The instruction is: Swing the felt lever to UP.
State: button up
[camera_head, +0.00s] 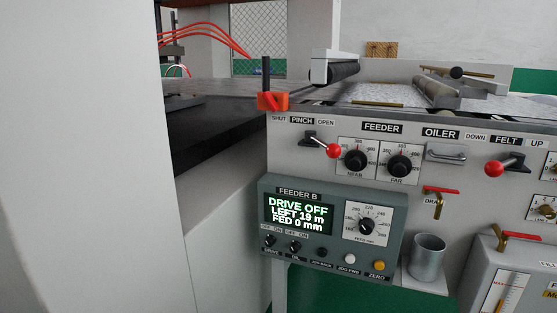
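The felt lever (493,168) is on the grey machine front at the right of the head view. It has a red ball knob and a short dark arm running from a dark pivot. The label FELT (507,141) is above it, with DOWN (475,136) to its left and UP (537,143) to its right. The knob lies left of the pivot, on the DOWN side. My gripper is not in view.
A similar pinch lever (333,151) with a red knob leans toward OPEN. The feeder dials (355,160) and the oiler handle (446,153) lie between the levers. Below are a red-handled drain valve (440,191), a metal cup (427,262) and a control box (300,262) reading DRIVE OFF.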

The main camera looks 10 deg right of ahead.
aim_at(493, 169)
jog(key=z, duration=1.3)
